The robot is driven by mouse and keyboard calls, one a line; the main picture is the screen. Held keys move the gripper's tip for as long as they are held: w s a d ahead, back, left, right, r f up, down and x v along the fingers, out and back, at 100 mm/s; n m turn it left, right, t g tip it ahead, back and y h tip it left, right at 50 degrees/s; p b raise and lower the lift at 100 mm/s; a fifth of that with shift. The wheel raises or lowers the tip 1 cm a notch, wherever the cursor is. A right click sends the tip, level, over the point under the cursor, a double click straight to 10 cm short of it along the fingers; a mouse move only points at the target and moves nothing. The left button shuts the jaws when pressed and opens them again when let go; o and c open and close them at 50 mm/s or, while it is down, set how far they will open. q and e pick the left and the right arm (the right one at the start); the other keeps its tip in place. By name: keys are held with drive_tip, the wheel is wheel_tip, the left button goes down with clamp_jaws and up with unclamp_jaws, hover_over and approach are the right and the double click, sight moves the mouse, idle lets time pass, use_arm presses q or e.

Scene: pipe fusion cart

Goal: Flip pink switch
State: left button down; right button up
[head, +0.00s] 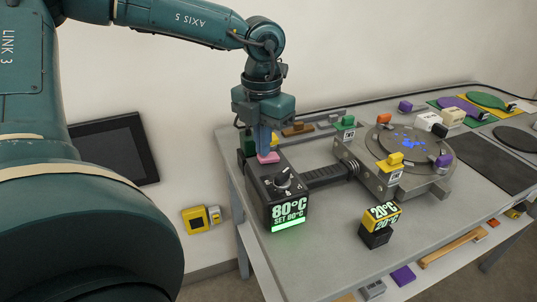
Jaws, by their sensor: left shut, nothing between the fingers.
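The pink switch (268,158) sits on the top rear of a black control box (297,198) at the near left corner of the table. My left gripper (264,150) points straight down with its fingers closed and empty. Its fingertips are directly over the pink switch; I cannot tell whether they touch it. The fingers and gripper body hide part of the area behind the switch. My right gripper is out of view.
The box has a knob (283,181) and a green-lit display reading 80°C. A round metal plate (400,147) with colored blocks stands to the right. A small 20°C display block (379,226) is in front. A yellow wall box (202,218) is at left.

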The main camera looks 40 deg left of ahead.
use_arm(q)
drive_tip(key=shift+f+b, duration=0.45)
drive_tip(key=shift+b, duration=0.05)
idle(0.3)
drive_tip(key=shift+r+p, duration=0.4)
drive_tip(key=shift+r, duration=0.15)
drive_tip(key=shift+r+p, duration=1.5)
drive_tip(key=shift+r, duration=1.5)
drive_tip(key=shift+f, duration=0.1)
